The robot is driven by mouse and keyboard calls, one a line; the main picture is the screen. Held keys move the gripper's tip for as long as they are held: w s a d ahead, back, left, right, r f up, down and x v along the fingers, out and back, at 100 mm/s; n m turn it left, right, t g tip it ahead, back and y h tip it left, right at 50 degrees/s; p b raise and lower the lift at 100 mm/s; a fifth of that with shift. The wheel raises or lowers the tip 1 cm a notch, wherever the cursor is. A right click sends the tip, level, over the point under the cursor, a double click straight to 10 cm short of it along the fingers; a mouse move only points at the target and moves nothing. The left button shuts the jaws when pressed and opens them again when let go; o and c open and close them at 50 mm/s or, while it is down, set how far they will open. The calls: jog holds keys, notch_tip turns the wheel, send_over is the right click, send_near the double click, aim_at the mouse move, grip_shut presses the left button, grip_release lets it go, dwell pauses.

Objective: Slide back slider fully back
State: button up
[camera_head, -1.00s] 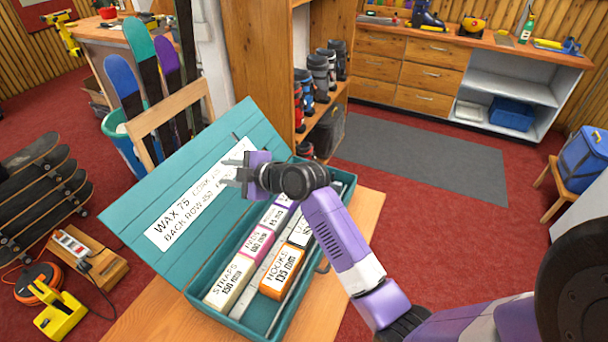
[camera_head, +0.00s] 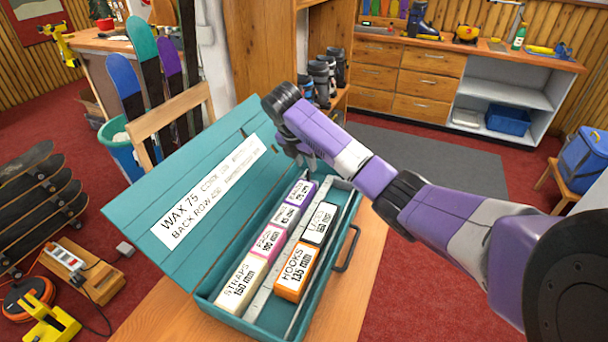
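A long teal box (camera_head: 345,228) stands open on the wooden bench, its lid (camera_head: 150,225) tilted back. Inside, a pale grey strip (camera_head: 262,290) runs lengthwise between two rows of labelled blocks. The back row has a cream STRAPS block (camera_head: 238,283), a pink-edged block (camera_head: 267,241) and purple-edged blocks (camera_head: 300,193). The front row has an orange HOOKS block (camera_head: 295,272) and a white block (camera_head: 319,223). I cannot tell which part is the back slider. My gripper (camera_head: 294,148) is above the far end of the box.
The lid label (camera_head: 208,195) reads "WAX 75" and "BACK ROW 450", partly unclear. A handle (camera_head: 347,247) sticks out on the box's right side. Bare bench top (camera_head: 165,312) shows at the front left.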

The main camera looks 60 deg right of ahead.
aim_at(309, 171)
jog(key=x, duration=0.5)
jog(key=shift+f, duration=0.4)
jog(key=shift+c, duration=0.2)
grip_shut()
dwell(0.9)
